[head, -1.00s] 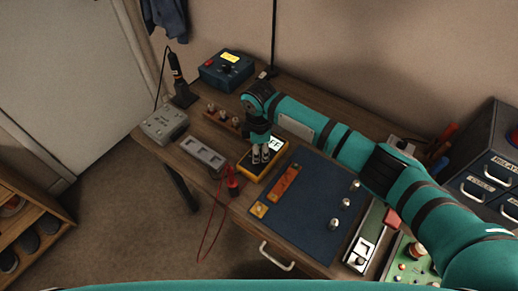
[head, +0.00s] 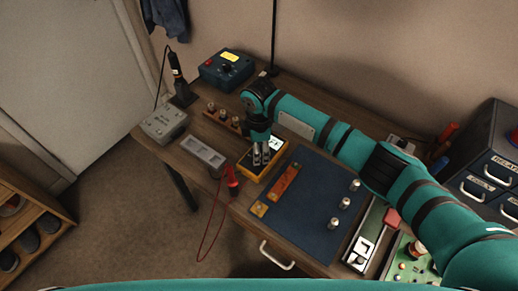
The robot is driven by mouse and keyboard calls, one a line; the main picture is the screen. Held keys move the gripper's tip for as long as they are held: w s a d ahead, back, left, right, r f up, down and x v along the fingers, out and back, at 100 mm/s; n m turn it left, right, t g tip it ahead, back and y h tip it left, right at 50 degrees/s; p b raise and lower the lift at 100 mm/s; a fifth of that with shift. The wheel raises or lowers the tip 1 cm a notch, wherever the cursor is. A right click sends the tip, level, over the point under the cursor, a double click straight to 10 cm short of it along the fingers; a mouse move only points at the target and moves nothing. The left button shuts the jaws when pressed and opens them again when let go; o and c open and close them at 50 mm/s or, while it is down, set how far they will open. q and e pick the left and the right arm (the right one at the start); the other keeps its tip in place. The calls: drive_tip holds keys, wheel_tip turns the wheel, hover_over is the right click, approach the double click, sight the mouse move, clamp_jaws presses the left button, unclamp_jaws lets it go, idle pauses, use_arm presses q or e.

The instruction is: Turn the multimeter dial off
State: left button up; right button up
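The multimeter (head: 250,171) is a yellow-edged meter lying on the wooden workbench near its middle. Its white display (head: 276,143) shows dark characters, partly hidden behind my gripper and too small to read now. My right gripper (head: 261,158) points down over the middle of the meter, where the dial would be. The gripper hides the dial, so its setting does not show. The fingertips are close to the meter face; I cannot tell whether they touch or grip the dial. My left gripper is not in view.
A blue mat (head: 305,210) with metal knobs lies right of the meter. Red probes (head: 232,178) and a grey tray (head: 203,153) are to its left. A blue box (head: 226,70) stands behind. A green circuit board (head: 408,260) is at the front right.

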wheel_tip(320, 180, up, 12)
drive_tip(key=shift+f, duration=0.25)
idle(0.6)
